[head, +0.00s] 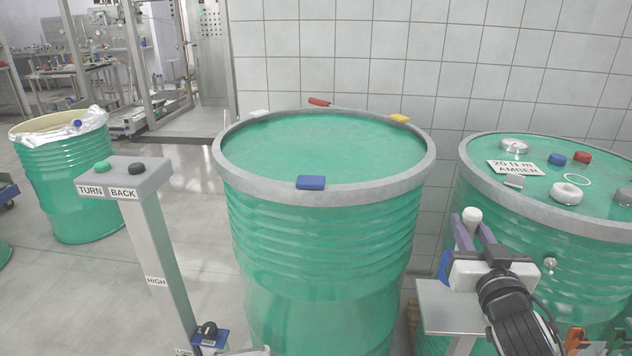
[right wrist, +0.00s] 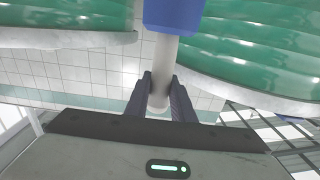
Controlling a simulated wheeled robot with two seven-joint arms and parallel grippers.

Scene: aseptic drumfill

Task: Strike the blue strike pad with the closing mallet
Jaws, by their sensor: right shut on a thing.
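The blue strike pad (head: 311,183) sits on the near rim of the middle green drum's closing ring (head: 375,190). My right gripper (head: 468,232) is shut on the pale handle of the closing mallet (head: 472,215), to the right of that drum and in front of the right drum. In the right wrist view the handle (right wrist: 164,65) runs between the two fingers (right wrist: 163,98), and the blue mallet head (right wrist: 174,14) is at the top edge. In the head view the head is mostly hidden behind the gripper. The mallet is apart from the pad. My left gripper is not in view.
White (head: 259,113), red (head: 319,102) and yellow (head: 400,118) pads sit around the same ring. The right drum (head: 480,195) carries caps, a gauge and an AMBER card (head: 515,168). A grey TURN/BACK post (head: 160,240) stands left. A small stand (head: 450,310) is below my right gripper.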

